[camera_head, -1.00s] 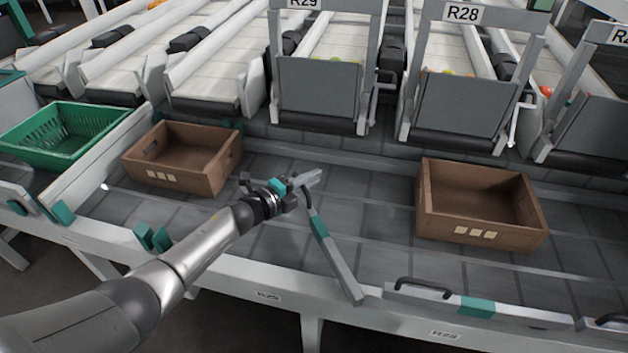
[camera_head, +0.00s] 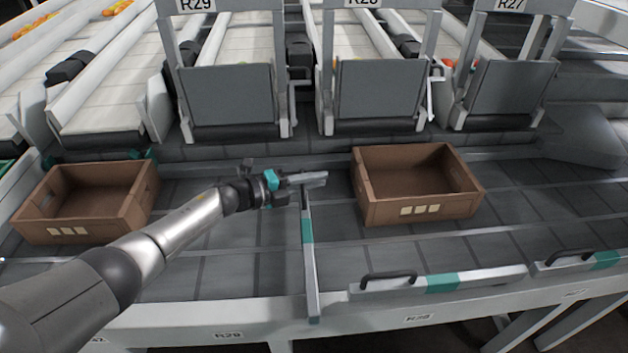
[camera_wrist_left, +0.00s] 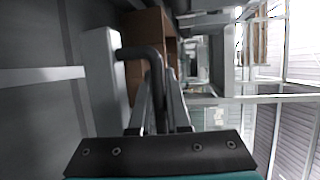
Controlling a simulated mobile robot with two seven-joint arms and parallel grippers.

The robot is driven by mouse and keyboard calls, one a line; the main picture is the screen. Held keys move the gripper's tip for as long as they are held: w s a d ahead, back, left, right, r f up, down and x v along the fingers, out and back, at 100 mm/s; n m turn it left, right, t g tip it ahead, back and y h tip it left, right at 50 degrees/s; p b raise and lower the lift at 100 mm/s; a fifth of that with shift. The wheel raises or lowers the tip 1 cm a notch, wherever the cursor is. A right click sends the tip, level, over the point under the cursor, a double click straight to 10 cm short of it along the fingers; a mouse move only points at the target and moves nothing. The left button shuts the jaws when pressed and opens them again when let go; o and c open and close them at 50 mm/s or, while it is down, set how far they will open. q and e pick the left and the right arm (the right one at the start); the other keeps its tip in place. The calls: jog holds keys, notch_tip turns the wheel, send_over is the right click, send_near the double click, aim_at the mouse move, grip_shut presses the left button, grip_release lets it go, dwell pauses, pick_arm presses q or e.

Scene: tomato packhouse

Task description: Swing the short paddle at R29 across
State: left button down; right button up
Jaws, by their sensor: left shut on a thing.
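The short paddle (camera_head: 309,265) is a narrow grey bar with a teal band. It runs from the front rail across the grey belt (camera_head: 255,240), nearly straight across. My left gripper (camera_head: 312,180) is at its far end. In the left wrist view, the paddle's pale end (camera_wrist_left: 103,80) carries a black handle (camera_wrist_left: 155,75), and the left gripper (camera_wrist_left: 160,110) has its two fingers shut around that handle. The R29 sign (camera_head: 195,5) is on a chute frame behind the belt, left of the gripper. My right gripper is not in view.
A brown crate (camera_head: 420,209) stands on the belt close right of my left gripper. Another brown crate (camera_head: 75,231) is at the left, partly behind my arm. Longer paddles with black handles (camera_head: 445,280) lie along the front rail at the right. The belt between the left crate and paddle is clear.

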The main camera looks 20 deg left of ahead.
pick_arm(q)
jog(key=shift+s+d, duration=0.1)
jog(key=shift+d, duration=0.3)
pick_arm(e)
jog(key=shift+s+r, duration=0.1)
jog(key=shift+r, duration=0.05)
pick_arm(q)
jog(key=c, duration=1.2)
grip_release()
jog(key=shift+o, duration=0.2)
jog(key=shift+a, duration=0.15)
jog(key=p+v, duration=0.5)
jog(key=v, duration=1)
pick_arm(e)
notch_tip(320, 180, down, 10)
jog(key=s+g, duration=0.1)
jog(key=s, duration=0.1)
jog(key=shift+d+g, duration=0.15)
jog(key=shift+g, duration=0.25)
pick_arm(q)
jog(key=shift+a+r, duration=0.1)
jog(key=shift+r, duration=0.05)
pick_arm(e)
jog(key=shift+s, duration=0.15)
